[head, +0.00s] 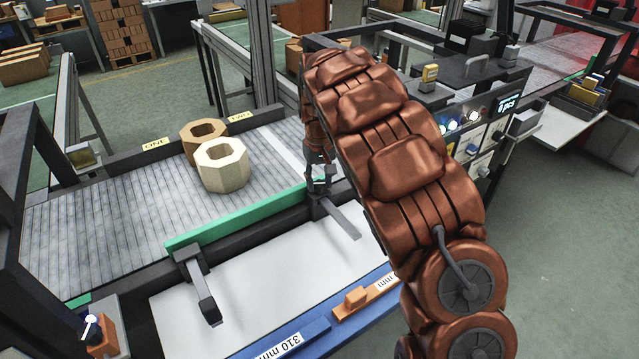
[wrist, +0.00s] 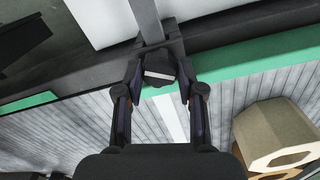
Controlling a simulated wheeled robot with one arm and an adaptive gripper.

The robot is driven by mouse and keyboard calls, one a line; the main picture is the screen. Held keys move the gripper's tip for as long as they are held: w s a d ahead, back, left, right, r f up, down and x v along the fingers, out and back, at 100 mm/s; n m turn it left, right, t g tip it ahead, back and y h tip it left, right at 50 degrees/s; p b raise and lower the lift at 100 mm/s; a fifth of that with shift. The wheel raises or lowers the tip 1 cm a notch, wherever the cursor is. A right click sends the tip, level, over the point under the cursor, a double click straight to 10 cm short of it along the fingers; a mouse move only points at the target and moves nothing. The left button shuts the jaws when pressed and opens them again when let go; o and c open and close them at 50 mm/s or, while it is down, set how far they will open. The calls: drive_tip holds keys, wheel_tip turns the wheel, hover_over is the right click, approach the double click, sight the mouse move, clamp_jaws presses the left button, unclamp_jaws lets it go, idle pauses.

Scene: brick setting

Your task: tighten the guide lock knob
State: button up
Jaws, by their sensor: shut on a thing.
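The guide lock knob (wrist: 158,67) is a dark, faceted knob with a white stripe across it, at the upper middle of the wrist view. My gripper (wrist: 160,84) is shut on it, one finger on each side. In the head view my gripper (head: 319,182) reaches down to the right end of the green guide rail (head: 235,217), and the knob is mostly hidden there. The rail also shows in the wrist view (wrist: 265,72). A grey bar (head: 342,220) extends from the clamp area toward the white panel.
Two octagonal blocks, one cream (head: 222,166) and one brown (head: 192,138), stand on the roller conveyor (head: 95,218) left of my gripper. A second bracket (head: 197,285) sticks out at the rail's left end. A control panel (head: 487,135) stands right of my arm.

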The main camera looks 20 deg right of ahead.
sight(319, 183)
drive_tip(key=shift+r+m, duration=0.1)
drive_tip(key=shift+m, duration=0.2)
drive_tip(key=o, duration=1.1)
drive_tip(key=shift+o, duration=0.2)
wheel_tip(319, 183, up, 12)
